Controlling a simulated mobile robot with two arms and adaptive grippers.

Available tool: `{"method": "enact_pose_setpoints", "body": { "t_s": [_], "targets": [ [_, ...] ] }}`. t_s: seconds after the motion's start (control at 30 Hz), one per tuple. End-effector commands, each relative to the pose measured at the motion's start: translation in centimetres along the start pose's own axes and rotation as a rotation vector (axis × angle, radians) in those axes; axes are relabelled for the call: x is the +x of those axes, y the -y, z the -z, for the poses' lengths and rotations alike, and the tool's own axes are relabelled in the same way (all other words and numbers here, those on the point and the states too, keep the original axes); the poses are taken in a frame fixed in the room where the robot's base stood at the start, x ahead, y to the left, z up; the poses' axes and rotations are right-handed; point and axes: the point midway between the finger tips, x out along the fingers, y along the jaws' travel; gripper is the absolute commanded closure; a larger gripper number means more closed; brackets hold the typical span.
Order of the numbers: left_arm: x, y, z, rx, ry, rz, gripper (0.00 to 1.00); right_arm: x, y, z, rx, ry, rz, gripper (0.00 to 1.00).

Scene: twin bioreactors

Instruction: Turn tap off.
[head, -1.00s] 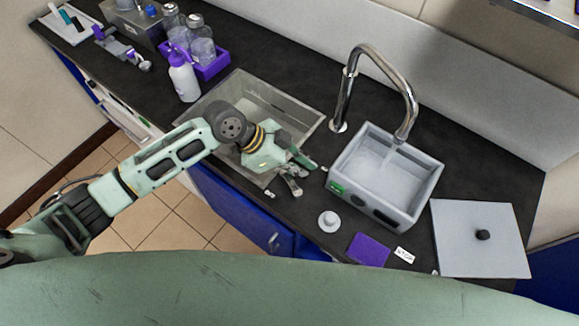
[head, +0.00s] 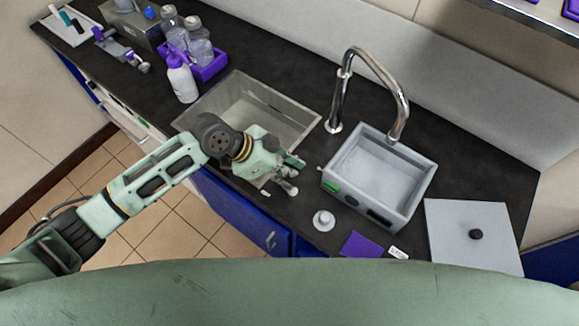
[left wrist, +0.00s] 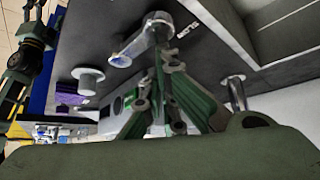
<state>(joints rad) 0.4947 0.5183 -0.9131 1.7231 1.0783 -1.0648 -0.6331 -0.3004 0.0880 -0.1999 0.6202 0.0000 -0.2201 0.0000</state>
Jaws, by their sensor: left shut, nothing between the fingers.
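The chrome gooseneck tap (head: 343,88) arches over the grey rectangular basin (head: 428,178) in the head view. No water stream shows below its spout. A small metal lever (head: 290,188) sits on the counter left of the basin. The left wrist view shows this lever (left wrist: 150,38) on its round base close up. My left gripper (head: 293,166) is shut and empty, right beside the lever. Its fingertips (left wrist: 160,62) appear close to the lever in the wrist view; I cannot tell if they touch.
A sunken sink (head: 262,108) lies behind my left gripper. A white knob-like piece (head: 323,220), a purple pad (head: 361,245) and a grey lid (head: 470,245) lie near the front edge. A spray bottle (head: 182,80) and a purple rack (head: 212,68) stand at back left.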

Motion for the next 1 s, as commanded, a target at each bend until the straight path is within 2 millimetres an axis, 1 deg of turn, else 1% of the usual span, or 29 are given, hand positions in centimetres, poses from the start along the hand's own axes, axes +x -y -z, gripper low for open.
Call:
{"method": "enact_pose_setpoints", "body": {
  "t_s": [0.07,0.27,0.37,0.47,0.57,0.67,0.9,1.0],
  "targets": [
    [0.0,0.0,0.0,0.0,0.0,0.0,1.0,0.0,-0.3,-0.1,0.001,0.001,-0.004,0.32],
    [0.0,0.0,0.0,0.0,0.0,0.0,1.0,0.0,-0.2,-0.1,0.003,0.001,-0.002,0.32],
    [0.0,0.0,0.0,0.0,0.0,0.0,1.0,0.0,0.1,0.0,0.004,0.0,0.001,0.32],
    [-0.1,0.0,0.0,0.0,0.0,0.0,1.0,0.0,1.1,0.1,0.005,-0.001,0.013,0.32],
    [-0.7,0.1,-0.1,0.0,0.0,0.001,1.0,0.0,1.1,0.2,0.004,-0.002,0.012,0.32],
    [-2.0,0.1,-0.1,0.0,0.0,0.003,1.0,0.0,0.9,0.2,0.004,-0.002,0.01,0.32],
    [-7.2,0.1,-0.1,0.001,0.001,0.004,1.0,0.0,0.7,0.2,0.003,-0.002,0.008,0.32],
    [-9.1,0.1,-0.1,0.001,0.002,0.003,1.0,0.0,0.7,0.2,0.003,-0.002,0.008,0.32]
  ]
}}
